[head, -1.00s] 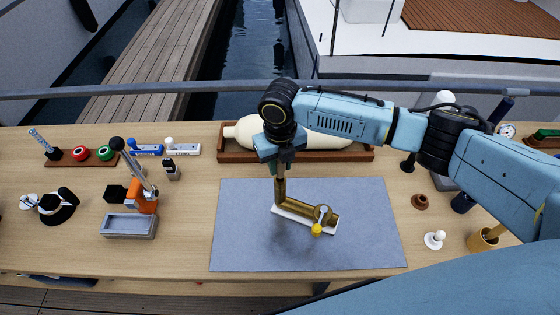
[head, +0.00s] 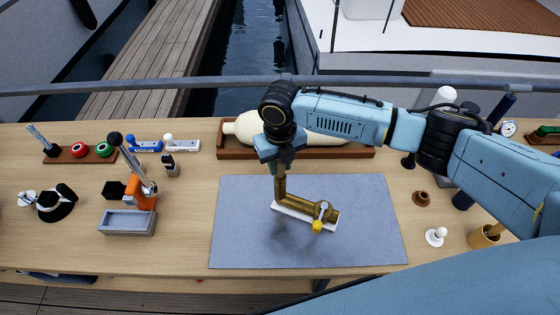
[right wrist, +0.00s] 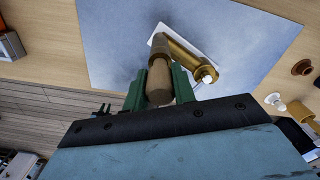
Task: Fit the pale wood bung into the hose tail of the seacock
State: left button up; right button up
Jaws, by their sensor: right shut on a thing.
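My left gripper is out of view.
The grey mat (head: 240,235) is clear around the seacock. A wooden tray (head: 235,155) with a large cream cylinder stands behind it. An orange-based stand (head: 143,198) and a grey tray (head: 128,222) are to the left. A brown ring (head: 421,198) and white knob (head: 435,236) are to the right.

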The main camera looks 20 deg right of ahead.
jog(key=shift+f+b, duration=0.45)
jog(key=shift+f, duration=0.45)
jog(key=o, duration=1)
jog(key=shift+o, duration=0.2)
jog(key=shift+r, duration=0.1)
notch_tip(320, 180, up, 13)
jog(key=shift+r+b, duration=0.1)
jog(key=shift+b, duration=0.5)
